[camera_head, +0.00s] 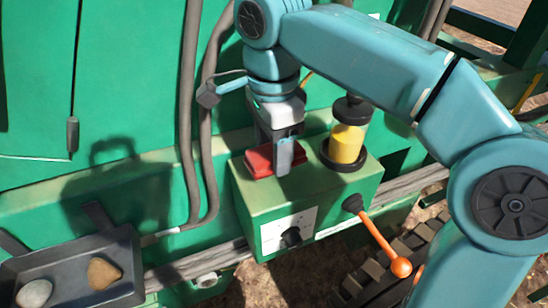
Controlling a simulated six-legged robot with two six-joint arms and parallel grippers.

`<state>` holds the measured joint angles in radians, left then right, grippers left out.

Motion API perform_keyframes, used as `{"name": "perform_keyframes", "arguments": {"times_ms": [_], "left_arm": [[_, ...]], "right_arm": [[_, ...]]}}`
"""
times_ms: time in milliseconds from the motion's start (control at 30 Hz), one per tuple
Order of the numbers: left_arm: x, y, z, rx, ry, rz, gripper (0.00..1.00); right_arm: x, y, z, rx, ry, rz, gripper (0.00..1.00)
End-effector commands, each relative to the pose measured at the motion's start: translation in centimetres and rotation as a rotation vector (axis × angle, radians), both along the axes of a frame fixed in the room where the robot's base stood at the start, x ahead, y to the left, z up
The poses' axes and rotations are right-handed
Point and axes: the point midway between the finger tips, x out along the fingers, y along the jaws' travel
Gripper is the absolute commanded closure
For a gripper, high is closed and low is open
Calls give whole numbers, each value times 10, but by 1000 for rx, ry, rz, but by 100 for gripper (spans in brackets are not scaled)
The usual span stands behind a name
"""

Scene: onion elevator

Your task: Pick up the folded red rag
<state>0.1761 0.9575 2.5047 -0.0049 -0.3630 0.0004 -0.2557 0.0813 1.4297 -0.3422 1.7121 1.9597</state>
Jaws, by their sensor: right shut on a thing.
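The folded red rag (259,161) lies on top of a green box (247,202), towards its left side. My right gripper (281,165) points down onto the rag and is shut on it. The gripper's fingers hide part of the rag. I cannot tell whether the rag is lifted off the box top. My left gripper is not in view.
A yellow jar with a black cap (345,144) stands on the box close to the right of my gripper. An orange-knobbed lever (383,245) sticks out from the box's right side. A grey tray (130,250) with two stones is at lower left. Grey hoses (188,120) run down the green wall.

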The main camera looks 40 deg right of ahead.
Motion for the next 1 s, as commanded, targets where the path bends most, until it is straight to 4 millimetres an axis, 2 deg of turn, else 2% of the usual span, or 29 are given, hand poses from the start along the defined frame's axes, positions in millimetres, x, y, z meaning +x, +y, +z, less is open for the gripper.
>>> {"name": "perform_keyframes", "arguments": {"times_ms": [167, 400, 600, 800, 1000], "left_arm": [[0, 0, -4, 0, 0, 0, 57], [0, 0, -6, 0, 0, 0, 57], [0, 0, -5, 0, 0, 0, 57], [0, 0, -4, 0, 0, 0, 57], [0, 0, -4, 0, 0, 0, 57]], "right_arm": [[10, 40, -3, 0, 3, 10, 74], [26, 108, -3, -2, 2, 10, 74], [36, 153, -2, -1, 2, 5, 74], [41, 172, -2, 0, 2, 2, 74], [42, 175, -2, 0, 2, 2, 74]]}}
